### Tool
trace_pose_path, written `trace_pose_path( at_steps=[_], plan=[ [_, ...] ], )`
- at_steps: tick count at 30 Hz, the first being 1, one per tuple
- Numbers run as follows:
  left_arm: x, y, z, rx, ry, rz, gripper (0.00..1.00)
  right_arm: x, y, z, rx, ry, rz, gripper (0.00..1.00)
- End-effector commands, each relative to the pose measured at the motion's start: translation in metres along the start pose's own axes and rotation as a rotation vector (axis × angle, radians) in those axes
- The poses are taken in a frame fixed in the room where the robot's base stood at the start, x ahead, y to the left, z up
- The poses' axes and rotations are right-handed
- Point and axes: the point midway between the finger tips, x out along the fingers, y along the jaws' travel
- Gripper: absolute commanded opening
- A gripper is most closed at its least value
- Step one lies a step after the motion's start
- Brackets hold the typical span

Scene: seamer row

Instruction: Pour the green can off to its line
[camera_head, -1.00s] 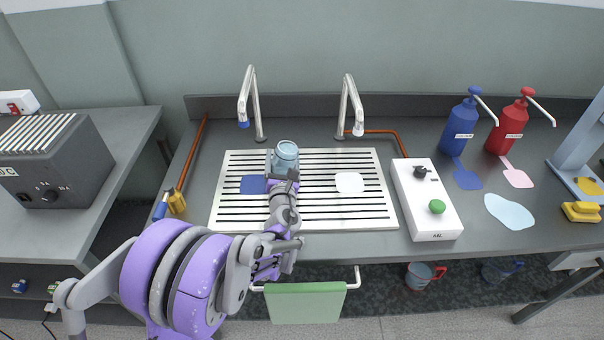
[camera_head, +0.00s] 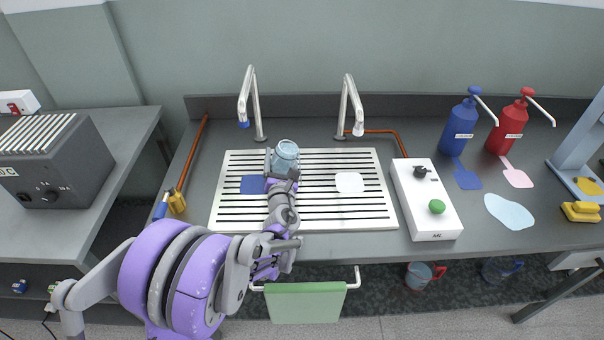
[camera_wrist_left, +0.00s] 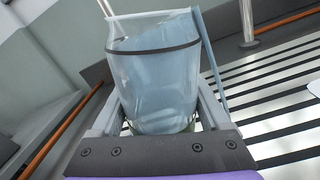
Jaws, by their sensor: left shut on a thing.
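My left gripper (camera_head: 283,177) is shut on a clear, bluish can (camera_head: 287,150) and holds it over the slatted drain board (camera_head: 318,222), left of its middle. In the left wrist view the can (camera_wrist_left: 155,85) stands between the fingers, with a dark line (camera_wrist_left: 150,51) around it below the rim. A pale blue upright strip (camera_wrist_left: 209,55) shows at its right side. Only a trace of green shows low on the can. The contents look bluish; their exact level against the line is unclear. My right gripper is not in view.
Two taps stand behind the board, one blue-tipped (camera_head: 255,105) and one white-tipped (camera_head: 350,105). A blue patch (camera_head: 254,185) and a white patch (camera_head: 349,182) lie on the board. Right are a white control box (camera_head: 425,205), a blue bottle (camera_head: 461,128) and a red bottle (camera_head: 508,130).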

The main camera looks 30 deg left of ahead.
Motion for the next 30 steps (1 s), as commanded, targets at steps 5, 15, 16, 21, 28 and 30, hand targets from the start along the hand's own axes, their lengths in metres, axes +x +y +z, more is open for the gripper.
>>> trace_pose_path(
  at_steps=[5, 15, 16, 21, 28, 30],
  plan=[
    [0.0001, 0.0009, 0.0006, 0.010, -0.001, 0.001, 0.00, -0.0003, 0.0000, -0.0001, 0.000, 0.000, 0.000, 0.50],
    [0.0001, 0.0019, 0.0011, 0.027, -0.002, 0.001, 0.00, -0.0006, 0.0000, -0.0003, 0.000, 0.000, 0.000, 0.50],
    [0.0001, 0.0020, 0.0012, 0.029, -0.002, 0.001, 0.00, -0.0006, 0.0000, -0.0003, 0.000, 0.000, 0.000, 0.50],
    [0.0002, 0.0025, 0.0016, 0.038, -0.003, 0.001, 0.00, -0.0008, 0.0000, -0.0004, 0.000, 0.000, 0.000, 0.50],
    [0.0002, 0.0031, 0.0021, 0.051, -0.004, 0.001, 0.00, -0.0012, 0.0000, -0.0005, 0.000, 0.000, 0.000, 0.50],
    [0.0002, 0.0033, 0.0023, 0.054, -0.004, 0.001, 0.00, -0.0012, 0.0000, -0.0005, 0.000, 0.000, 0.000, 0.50]
  ],
)
